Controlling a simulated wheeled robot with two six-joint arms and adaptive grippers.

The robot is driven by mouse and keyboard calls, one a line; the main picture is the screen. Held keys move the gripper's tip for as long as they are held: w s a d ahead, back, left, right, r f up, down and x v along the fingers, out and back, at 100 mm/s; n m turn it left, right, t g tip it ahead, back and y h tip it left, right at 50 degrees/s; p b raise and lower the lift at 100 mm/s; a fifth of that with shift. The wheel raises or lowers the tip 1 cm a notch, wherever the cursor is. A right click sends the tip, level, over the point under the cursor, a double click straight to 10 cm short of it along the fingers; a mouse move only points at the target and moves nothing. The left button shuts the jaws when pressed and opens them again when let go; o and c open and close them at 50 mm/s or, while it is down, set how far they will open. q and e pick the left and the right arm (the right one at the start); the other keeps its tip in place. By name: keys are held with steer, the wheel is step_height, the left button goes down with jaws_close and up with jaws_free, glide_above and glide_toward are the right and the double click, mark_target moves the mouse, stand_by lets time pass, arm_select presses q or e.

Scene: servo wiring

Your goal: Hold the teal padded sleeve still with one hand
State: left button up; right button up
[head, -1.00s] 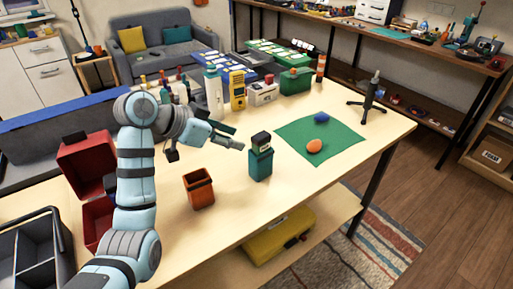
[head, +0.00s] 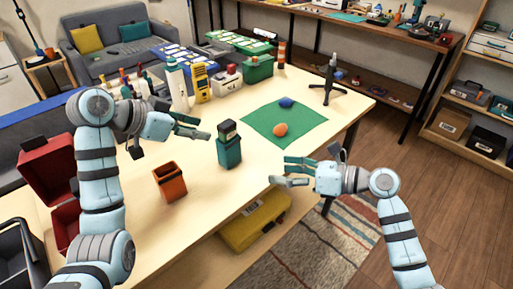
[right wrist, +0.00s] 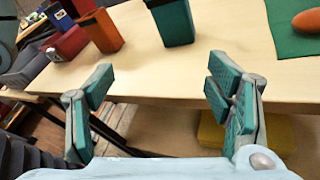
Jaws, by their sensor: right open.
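The teal padded sleeve (head: 230,153) stands upright on the table, with a dark block with a pale face (head: 228,130) in its top. In the right wrist view its lower part (right wrist: 172,24) shows at the top edge. My left gripper (head: 205,127) is to the left of the sleeve, apart from it, with its fingers spread and empty. My right gripper (head: 284,171) is at the table's front edge, to the right of the sleeve and apart from it. Its padded fingers (right wrist: 160,88) are wide open and empty in the right wrist view.
An orange bin (head: 170,183) stands left of the sleeve. A green mat (head: 260,123) with an orange egg-shaped thing (head: 280,129) and a blue piece (head: 286,102) lies to its right. Bottles and boxes line the back. A yellow case (head: 255,222) sits on the lower shelf.

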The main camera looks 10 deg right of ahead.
mark_target(222, 142)
steer(key=w+a+r+n+t+h, duration=0.1)
steer(key=w+a+r+t+h, duration=0.1)
steer(key=w+a+r+h, duration=0.35)
steer(key=shift+y, duration=0.75)
steer(key=x, duration=0.9)
steer(key=s+a+x, duration=0.1)
steer(key=x, duration=0.4)
steer(key=shift+s+f, duration=0.15)
steer(key=shift+f, duration=0.2)
steer(key=shift+w+a+f, duration=0.15)
steer(key=shift+w+f, duration=0.05)
steer(key=shift+w, duration=0.05)
arm_select(q)
steer(key=shift+a, duration=0.1)
arm_select(e)
steer(key=c, duration=1.3)
arm_select(q)
steer(key=shift+c, duration=0.4)
